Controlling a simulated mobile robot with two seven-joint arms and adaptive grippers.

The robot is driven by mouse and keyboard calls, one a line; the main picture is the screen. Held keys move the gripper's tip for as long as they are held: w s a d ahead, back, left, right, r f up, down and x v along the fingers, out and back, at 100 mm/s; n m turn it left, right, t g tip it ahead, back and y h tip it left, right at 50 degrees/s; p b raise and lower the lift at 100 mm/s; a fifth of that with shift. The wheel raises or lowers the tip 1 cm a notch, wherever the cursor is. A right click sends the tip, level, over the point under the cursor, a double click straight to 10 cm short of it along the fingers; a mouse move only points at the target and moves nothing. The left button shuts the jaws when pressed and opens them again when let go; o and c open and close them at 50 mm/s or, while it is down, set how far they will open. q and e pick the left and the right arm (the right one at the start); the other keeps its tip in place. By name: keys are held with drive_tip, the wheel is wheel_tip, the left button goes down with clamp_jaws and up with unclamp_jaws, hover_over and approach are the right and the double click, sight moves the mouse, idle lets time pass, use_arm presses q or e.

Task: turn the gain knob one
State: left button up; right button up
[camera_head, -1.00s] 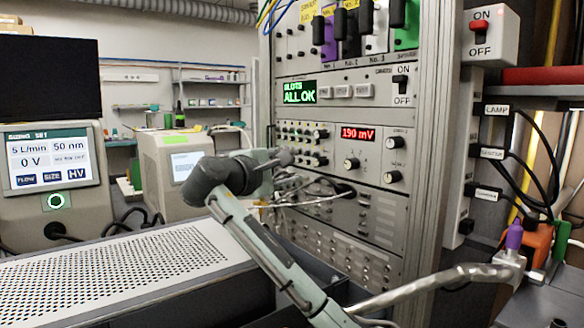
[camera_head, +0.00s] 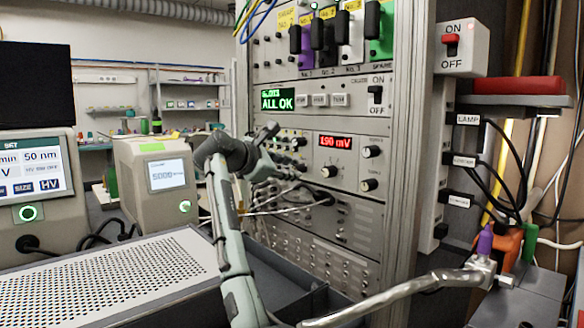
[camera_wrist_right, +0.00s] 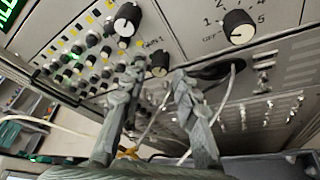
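The rack panel with a red "190 mV" display (camera_head: 336,142) has a black knob to the right of the display (camera_head: 372,151), one below that (camera_head: 369,184) and one below the display (camera_head: 329,171). My right gripper (camera_head: 266,147) is left of these knobs, in front of a panel of small knobs. In the right wrist view its fingers (camera_wrist_right: 158,82) are apart with nothing gripped. A knob with a numbered scale (camera_wrist_right: 238,27) is to their upper right, apart from them. My left gripper is not in view.
Cables (camera_head: 290,197) loop in front of the rack below the gripper. A perforated metal cover (camera_head: 110,280) lies at lower left. A bench instrument (camera_head: 160,180) stands behind my arm. A metal pipe (camera_head: 400,291) crosses at lower right.

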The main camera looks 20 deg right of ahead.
sight(299, 169)
drive_tip(key=shift+x, duration=1.15)
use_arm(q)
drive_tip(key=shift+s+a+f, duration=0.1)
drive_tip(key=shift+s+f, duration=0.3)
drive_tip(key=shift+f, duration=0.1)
use_arm(e)
clamp_jaws()
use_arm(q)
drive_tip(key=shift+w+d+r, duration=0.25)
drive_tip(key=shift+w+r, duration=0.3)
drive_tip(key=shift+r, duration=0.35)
use_arm(e)
drive_tip(key=m+t, duration=0.1)
drive_tip(key=m, duration=0.2)
drive_tip(key=m+t, duration=0.1)
drive_tip(key=m, duration=0.1)
drive_tip(key=shift+s+f+t+h, duration=0.15)
drive_tip(key=shift+f+t+h, duration=0.1)
drive_tip(key=shift+t+h, duration=0.05)
